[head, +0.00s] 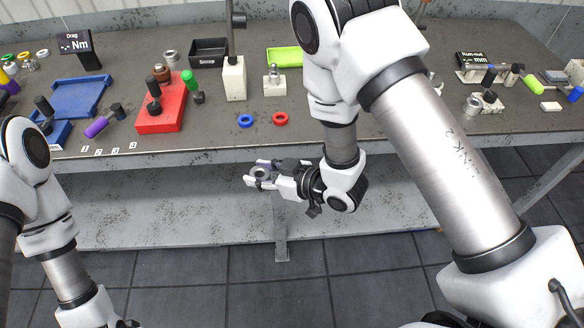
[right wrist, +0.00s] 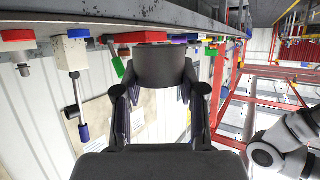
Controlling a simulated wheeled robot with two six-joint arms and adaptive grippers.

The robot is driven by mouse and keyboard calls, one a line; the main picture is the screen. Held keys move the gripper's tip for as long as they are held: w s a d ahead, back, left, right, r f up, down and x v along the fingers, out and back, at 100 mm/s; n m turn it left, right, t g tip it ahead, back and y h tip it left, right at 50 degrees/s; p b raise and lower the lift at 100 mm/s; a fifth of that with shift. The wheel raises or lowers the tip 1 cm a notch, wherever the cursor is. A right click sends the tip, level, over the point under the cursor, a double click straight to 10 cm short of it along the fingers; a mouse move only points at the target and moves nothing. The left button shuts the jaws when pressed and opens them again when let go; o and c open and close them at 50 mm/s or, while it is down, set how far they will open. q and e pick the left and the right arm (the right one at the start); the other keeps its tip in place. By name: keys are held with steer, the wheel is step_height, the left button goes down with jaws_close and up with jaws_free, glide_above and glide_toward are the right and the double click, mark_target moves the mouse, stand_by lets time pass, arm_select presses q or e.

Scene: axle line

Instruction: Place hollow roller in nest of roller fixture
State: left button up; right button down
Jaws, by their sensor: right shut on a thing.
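My right gripper (head: 262,174) is in front of the bench's front edge, below the level of the top. Its fingers are shut on a dark grey hollow roller (head: 260,172), whose round open end faces up in the head view. In the right wrist view the roller (right wrist: 160,66) is a dark cylinder between the two fingers, clear of the bench. On the right of the bench, a low pale fixture (head: 479,76) stands below the "Run-out mm" display (head: 472,58); I cannot tell for certain whether it is the roller fixture. My left arm is at the lower left; its fingertips are out of frame.
A red block (head: 162,112), a white block (head: 234,80), a black bin (head: 209,52) and a green tray (head: 284,57) stand behind. My right arm hides part of the bench.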

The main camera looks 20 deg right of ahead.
steer(key=shift+s+a+r+n+g+y, duration=0.15)
steer(key=shift+a+r+n+g+y, duration=0.45)
steer(key=shift+n+g, duration=0.9)
steer(key=shift+s+a+f+n+g+y, duration=0.1)
steer(key=shift+s+a+n+g+y, duration=0.15)
steer(key=shift+n+g+y, duration=0.95)
steer(key=shift+s+a+r+n+g+y, duration=0.1)
steer(key=shift+a+r+n+g+y, duration=0.3)
steer(key=shift+n+g, duration=1.35)
